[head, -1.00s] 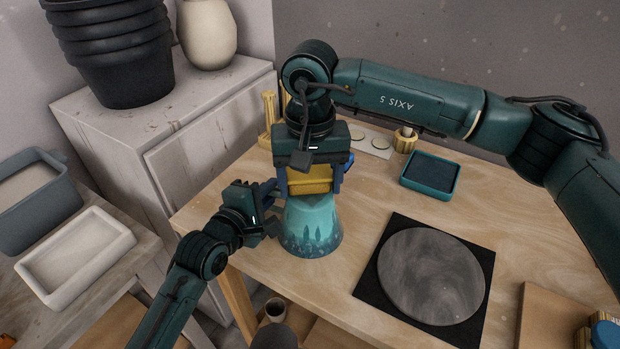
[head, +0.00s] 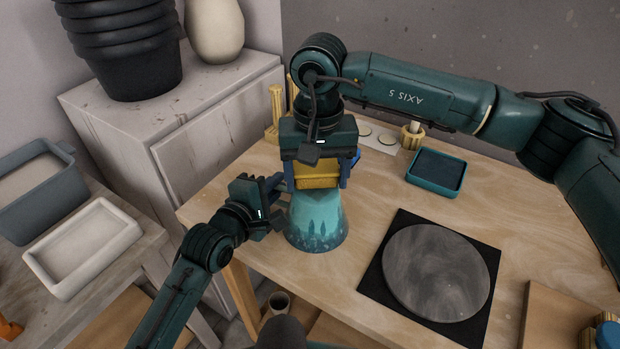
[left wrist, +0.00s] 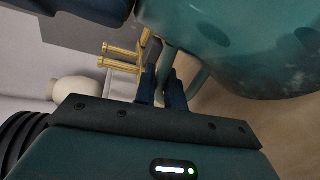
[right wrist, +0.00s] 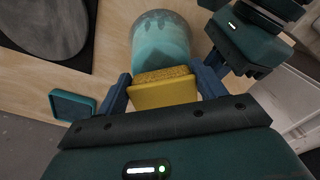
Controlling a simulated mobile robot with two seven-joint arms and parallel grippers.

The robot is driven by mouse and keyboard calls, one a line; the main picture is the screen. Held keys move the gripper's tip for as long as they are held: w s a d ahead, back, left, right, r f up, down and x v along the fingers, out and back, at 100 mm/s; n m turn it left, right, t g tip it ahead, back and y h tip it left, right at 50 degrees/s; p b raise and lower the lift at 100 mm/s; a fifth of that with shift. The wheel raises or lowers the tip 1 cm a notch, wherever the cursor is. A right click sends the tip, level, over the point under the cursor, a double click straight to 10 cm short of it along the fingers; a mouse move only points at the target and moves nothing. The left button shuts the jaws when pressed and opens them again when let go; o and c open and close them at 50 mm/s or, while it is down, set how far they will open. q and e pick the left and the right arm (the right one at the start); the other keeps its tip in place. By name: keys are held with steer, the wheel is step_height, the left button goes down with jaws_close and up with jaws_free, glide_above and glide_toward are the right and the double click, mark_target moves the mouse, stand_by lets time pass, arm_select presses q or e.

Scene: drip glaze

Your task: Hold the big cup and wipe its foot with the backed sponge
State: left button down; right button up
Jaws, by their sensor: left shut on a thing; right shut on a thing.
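The big cup (head: 316,222) is teal with a darker drip pattern, its wide end down and narrow end up. It also shows in the right wrist view (right wrist: 161,40) and fills the upper right of the left wrist view (left wrist: 240,45). My left gripper (head: 278,188) is at its left side, shut on what looks like its handle (left wrist: 198,82). My right gripper (head: 318,172) is above the cup, shut on the yellow backed sponge (right wrist: 165,92). The sponge is at the cup's narrow end. The foot is hidden, so exact contact cannot be told.
A dark round disc on a black square (head: 437,272) lies right of the cup. A teal tray (head: 437,188) and a wooden holder (head: 412,136) stand behind. The table's left edge is close to the cup. A cabinet (head: 215,150) stands left.

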stand_by(0.3)
steer(key=shift+s+a, duration=0.8)
steer(key=shift+a, duration=0.05)
steer(key=shift+r, duration=0.1)
step_height(320, 180, up, 7)
stand_by(0.5)
arm_select(q)
steer(key=c, duration=1.4)
jaws_free()
